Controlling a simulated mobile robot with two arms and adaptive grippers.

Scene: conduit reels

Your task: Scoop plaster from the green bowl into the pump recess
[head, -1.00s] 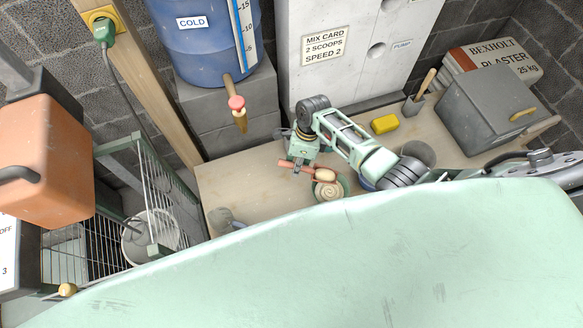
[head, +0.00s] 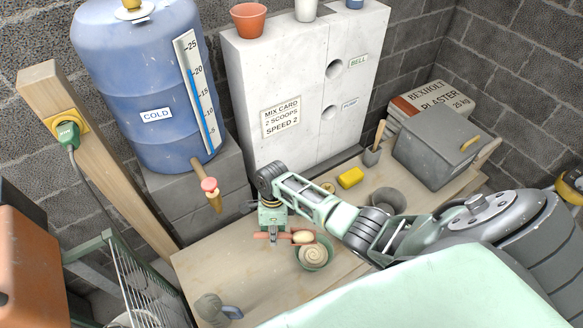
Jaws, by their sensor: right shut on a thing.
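The green bowl (head: 325,262) stands on the bench with a swirl of pale plaster (head: 311,255) in it. My right gripper (head: 273,232) is just left of the bowl, shut on a scoop with a reddish handle (head: 262,236). The scoop's tan, rounded end (head: 302,237) is at the bowl's back-left rim; whether it touches the plaster I cannot tell. The pump recess (head: 330,112) is a round hole in the pale block, left of the PUMP label (head: 350,103), well above the gripper.
The bell recess (head: 334,70) sits above the pump one. A yellow sponge (head: 350,178), a grey bowl (head: 388,199) and a grey bin (head: 437,148) stand on the bench (head: 225,258). The blue COLD barrel's tap (head: 210,188) juts out left of my gripper.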

